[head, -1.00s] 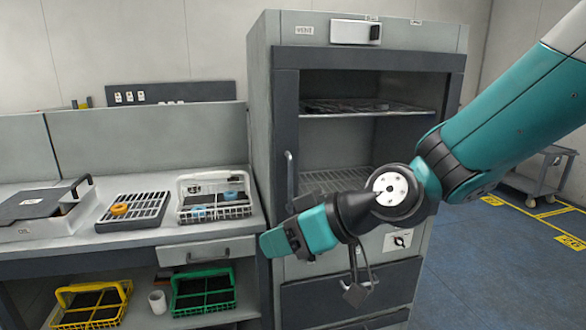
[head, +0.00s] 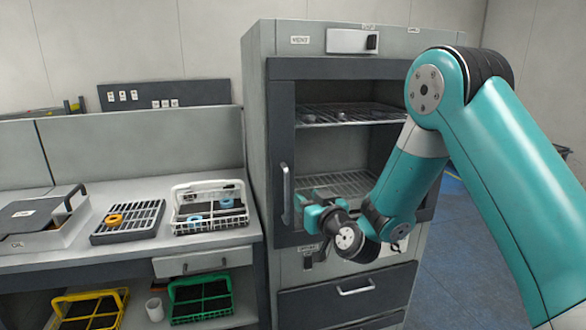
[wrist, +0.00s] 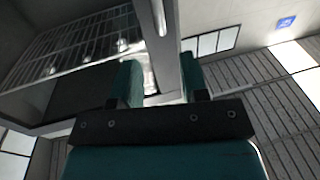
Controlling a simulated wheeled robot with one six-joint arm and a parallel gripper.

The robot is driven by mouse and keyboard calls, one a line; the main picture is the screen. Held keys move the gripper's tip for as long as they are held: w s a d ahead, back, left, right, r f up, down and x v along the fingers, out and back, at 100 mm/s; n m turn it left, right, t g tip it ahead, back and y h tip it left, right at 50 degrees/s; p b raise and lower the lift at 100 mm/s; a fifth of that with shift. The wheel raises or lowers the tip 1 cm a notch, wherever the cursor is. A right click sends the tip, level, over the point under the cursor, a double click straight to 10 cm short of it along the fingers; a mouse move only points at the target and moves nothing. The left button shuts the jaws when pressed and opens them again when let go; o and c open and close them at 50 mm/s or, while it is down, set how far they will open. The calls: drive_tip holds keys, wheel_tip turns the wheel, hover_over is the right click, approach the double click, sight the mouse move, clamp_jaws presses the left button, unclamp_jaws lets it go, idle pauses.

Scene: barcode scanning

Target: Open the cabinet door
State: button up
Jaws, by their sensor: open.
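The grey cabinet (head: 257,130) stands in the middle of the head view. Its dark-framed door (head: 281,110) looks shut, and wire racks show through its window. The upright bar handle (head: 286,190) is on the door's left side. My gripper (head: 302,206) is open, just right of the handle's lower part in the head view. In the wrist view its two teal fingers (wrist: 160,82) are apart, with a pale upright edge of the door front between and beyond them. I cannot tell whether they touch the handle.
A drawer (head: 345,292) with a bar handle is below the door. On the left, a workbench (head: 130,262) holds a white wire basket (head: 210,221), a dark rack (head: 128,234) and a grey box (head: 35,229). Yellow and green crates are underneath. Floor (head: 450,260) is clear at right.

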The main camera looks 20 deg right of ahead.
sight(288, 182)
drive_tip(key=w+p, duration=0.3)
drive_tip(key=w+a+p, duration=0.1)
drive_tip(key=w+p, duration=0.3)
drive_tip(key=w+a+p, duration=0.1)
drive_tip(key=w+p, duration=0.3)
drive_tip(key=shift+a, duration=0.1)
drive_tip(key=shift+w+a+f, duration=0.1)
drive_tip(key=shift+w+f, duration=0.05)
drive_tip(key=shift+w, duration=0.55)
